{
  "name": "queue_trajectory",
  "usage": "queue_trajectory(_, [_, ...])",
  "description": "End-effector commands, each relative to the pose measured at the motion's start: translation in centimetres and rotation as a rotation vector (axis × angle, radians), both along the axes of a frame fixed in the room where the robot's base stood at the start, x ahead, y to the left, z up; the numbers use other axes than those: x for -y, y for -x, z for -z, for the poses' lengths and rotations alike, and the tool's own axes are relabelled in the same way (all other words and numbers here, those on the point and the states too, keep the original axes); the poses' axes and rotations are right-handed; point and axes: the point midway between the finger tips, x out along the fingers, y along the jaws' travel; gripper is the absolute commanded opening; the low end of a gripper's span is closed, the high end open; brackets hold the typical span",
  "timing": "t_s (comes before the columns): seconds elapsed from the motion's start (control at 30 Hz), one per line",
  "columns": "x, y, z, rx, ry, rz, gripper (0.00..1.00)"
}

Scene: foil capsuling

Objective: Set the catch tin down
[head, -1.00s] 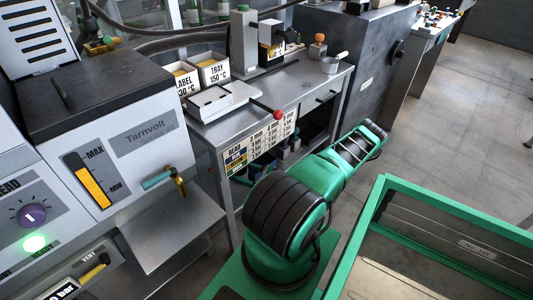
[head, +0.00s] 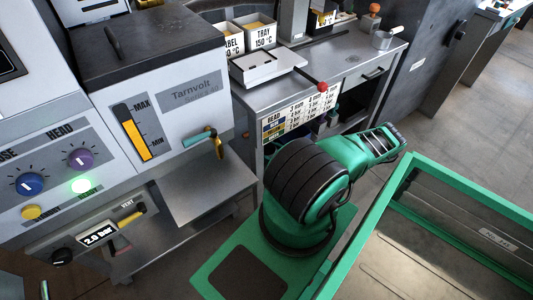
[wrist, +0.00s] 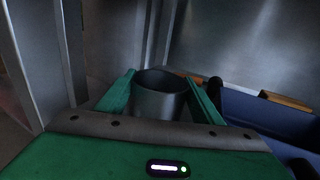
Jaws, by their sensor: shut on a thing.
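The catch tin (wrist: 157,103) is a grey, open-topped metal cylinder in the wrist view. My gripper (wrist: 160,78) is shut on it, with one green finger on each side of its wall. The tin looks roughly upright; its underside and whatever lies beneath it are hidden. In the head view my green arm reaches toward the bench, and neither my gripper nor the held tin can be made out there.
In the wrist view a dark blue bin (wrist: 262,122) is close on the right, with metal panels behind and left. The head view shows the Tarnvolt machine (head: 160,85), a bare metal shelf (head: 205,187) below its tap (head: 200,138), and the bench (head: 345,62).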

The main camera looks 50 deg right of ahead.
Motion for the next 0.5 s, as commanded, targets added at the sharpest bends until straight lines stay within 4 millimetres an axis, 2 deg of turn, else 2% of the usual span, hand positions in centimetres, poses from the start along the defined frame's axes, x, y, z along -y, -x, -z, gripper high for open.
queue_trajectory(0.1, [-0.01, -0.02, 0.77, 0.001, 0.001, 0.0, 0.37])
queue_trajectory(0.47, [-0.04, -0.04, 1.06, 0.0, 0.001, 0.0, 0.37])
queue_trajectory(0.5, [-0.04, -0.04, 1.06, 0.0, 0.001, -0.001, 0.67])
